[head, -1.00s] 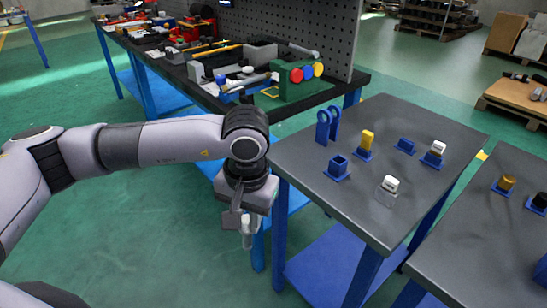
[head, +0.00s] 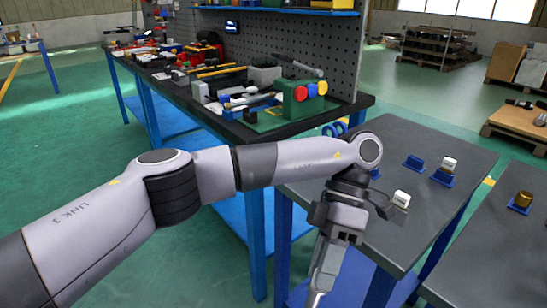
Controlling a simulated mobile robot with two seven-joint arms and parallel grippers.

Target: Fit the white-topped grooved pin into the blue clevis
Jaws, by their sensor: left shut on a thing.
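My left gripper (head: 321,284) points down in front of the grey table, near the bottom edge of the head view. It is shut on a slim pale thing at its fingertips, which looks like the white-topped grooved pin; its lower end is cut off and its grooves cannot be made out. The blue clevis (head: 335,129), with two upright rings, stands on the table's far left part. My forearm hides its lower part. The gripper is well apart from it, nearer the camera. My right gripper is out of view.
On the grey table (head: 440,215) are a white-topped block (head: 401,199), a blue socket (head: 414,162) and a white block on a blue base (head: 448,164). A second table (head: 490,245) stands right. A cluttered workbench with a pegboard (head: 290,50) is behind.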

